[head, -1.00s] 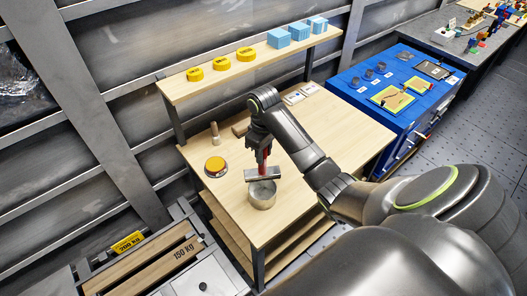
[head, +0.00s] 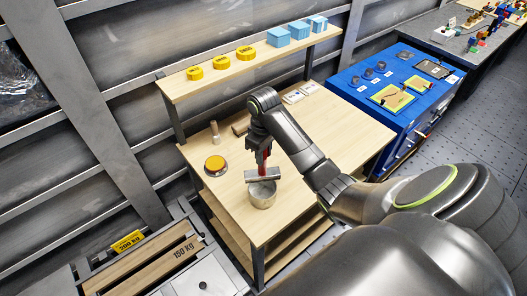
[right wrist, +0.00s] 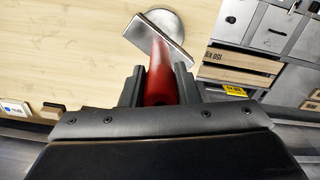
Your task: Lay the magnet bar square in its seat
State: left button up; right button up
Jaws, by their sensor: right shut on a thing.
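My right gripper (head: 262,152) is shut on the red handle of the magnet bar, above the wooden table. The magnet bar (head: 263,174) is a flat grey metal bar at the handle's lower end. In the head view it overlaps the far rim of a round metal cup (head: 263,196); whether they touch I cannot tell. In the right wrist view the red handle (right wrist: 160,78) stands between the fingers, and the bar (right wrist: 153,34) lies slantwise across part of the round metal piece (right wrist: 168,22). The inside of the cup is mostly hidden. My left gripper is not in view.
A yellow-topped round device (head: 215,164) stands left of the cup, with a small wooden post (head: 214,131) behind it. A raised shelf (head: 290,62) holds yellow discs and blue blocks.

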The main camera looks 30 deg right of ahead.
aim_at(264, 166)
jog(key=shift+f, duration=1.2)
jog(key=shift+f+b, duration=0.35)
jog(key=shift+f, duration=0.8)
dwell(0.7)
jog(key=shift+f+p, duration=0.45)
jog(key=shift+f, duration=0.2)
dwell(1.6)
jog(key=o, duration=1.1)
